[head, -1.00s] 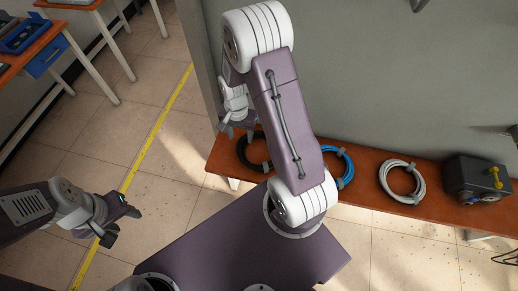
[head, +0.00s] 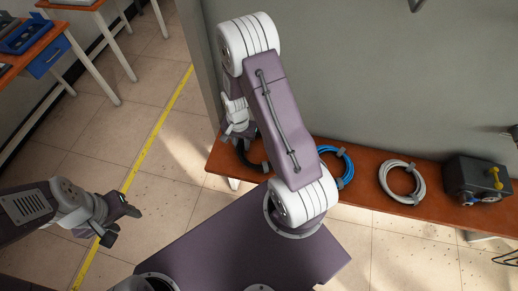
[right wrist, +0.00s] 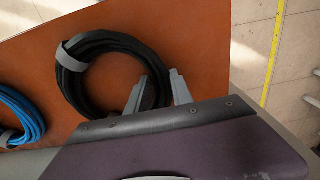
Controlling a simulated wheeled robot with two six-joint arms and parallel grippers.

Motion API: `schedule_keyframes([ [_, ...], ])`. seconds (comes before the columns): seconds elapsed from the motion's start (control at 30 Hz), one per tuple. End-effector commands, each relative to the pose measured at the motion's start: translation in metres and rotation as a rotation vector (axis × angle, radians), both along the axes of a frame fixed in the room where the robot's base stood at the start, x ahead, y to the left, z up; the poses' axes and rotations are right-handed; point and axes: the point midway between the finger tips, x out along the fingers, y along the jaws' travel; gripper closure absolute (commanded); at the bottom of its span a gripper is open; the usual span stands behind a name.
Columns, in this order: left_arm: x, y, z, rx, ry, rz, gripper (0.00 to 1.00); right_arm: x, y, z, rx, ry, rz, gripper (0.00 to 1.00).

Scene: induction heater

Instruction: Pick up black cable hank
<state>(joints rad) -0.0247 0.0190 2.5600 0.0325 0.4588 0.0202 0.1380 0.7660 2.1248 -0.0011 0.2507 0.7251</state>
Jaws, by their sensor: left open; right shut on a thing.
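The black cable hank (right wrist: 88,88) is a coiled loop with a grey tie, lying on the brown bench in the right wrist view. In the head view the hank (head: 256,163) is mostly hidden behind my right arm. My right gripper (right wrist: 160,92) has its two grey fingers on either side of the loop's right edge, shut on the cable. It also shows in the head view (head: 243,140), over the bench's left end. My left gripper (head: 124,224) is open and empty, over the floor at the left, far from the hank.
A blue cable hank (head: 342,166) lies right of the black one, then a white cable hank (head: 402,180) and a dark box (head: 475,181) with a yellow part. The brown bench (head: 372,172) runs along a grey wall (head: 400,80). Tables stand at the upper left.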

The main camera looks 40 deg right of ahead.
Motion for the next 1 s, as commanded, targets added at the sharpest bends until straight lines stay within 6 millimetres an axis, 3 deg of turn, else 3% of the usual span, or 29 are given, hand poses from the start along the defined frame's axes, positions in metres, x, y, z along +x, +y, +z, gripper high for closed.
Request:
schedule_keyframes([
  [0.27, 0.0, 0.0, 0.0, 0.0, 0.0, 0.0, 0.52, 0.0, 0.0, 0.006, 0.0, -0.001, 0.001, 1.0],
  [0.5, 0.0, 0.0, 0.001, 0.0, 0.0, 0.0, 0.52, 0.001, -0.001, 0.045, 0.0, -0.006, 0.0, 1.0],
  [1.0, 0.0, 0.0, 0.0, 0.0, 0.0, 0.0, 0.52, -0.071, -0.079, 0.104, -0.001, -0.002, -0.004, 1.0],
])
